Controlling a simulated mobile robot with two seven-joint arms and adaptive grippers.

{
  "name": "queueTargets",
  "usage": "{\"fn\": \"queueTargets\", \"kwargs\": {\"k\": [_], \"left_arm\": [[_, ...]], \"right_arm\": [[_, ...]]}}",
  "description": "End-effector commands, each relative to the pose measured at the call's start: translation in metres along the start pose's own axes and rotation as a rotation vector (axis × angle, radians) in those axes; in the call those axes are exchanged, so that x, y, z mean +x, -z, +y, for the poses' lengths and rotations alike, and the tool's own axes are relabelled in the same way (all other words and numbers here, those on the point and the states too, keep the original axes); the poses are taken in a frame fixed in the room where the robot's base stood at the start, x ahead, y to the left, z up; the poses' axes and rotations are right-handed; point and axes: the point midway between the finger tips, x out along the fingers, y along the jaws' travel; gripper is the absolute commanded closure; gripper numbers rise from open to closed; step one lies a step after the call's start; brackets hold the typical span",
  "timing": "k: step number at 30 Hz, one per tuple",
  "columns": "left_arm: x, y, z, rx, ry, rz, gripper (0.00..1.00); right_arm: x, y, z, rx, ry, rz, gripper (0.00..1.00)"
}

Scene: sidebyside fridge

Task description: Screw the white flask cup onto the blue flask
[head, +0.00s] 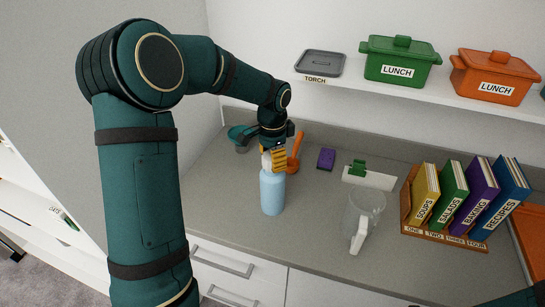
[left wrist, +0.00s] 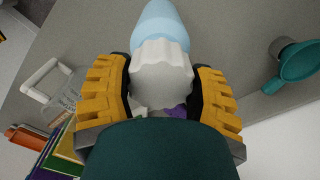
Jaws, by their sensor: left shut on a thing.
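The blue flask (head: 272,193) stands upright on the grey counter. The white flask cup (head: 267,161) is at its top, partly hidden by my left gripper (head: 279,160). In the left wrist view, the ribbed white cup (left wrist: 160,68) sits between the yellow fingers of my left gripper (left wrist: 160,88), which is shut on it. The light blue flask (left wrist: 160,25) lies directly beyond the cup, in line with it. The two appear to touch; I cannot tell whether the thread is engaged. My right gripper is not in view; only a bit of arm may show at the lower right.
A clear jug (head: 366,212) stands right of the flask. A teal funnel (head: 240,136), an orange spoon (head: 295,152) and a purple sponge (head: 326,158) are behind it. A book rack (head: 408,205) is at the right. A shelf (head: 460,98) holds lunch boxes above the counter.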

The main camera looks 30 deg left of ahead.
Motion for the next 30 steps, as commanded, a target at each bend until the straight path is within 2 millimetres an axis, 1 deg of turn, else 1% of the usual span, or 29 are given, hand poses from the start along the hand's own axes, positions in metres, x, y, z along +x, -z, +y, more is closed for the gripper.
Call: {"fn": "queueTargets", "kwargs": {"k": [30], "left_arm": [[0.019, 0.000, 0.000, 0.000, 0.000, 0.000, 0.61]], "right_arm": [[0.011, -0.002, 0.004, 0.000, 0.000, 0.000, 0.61]]}}
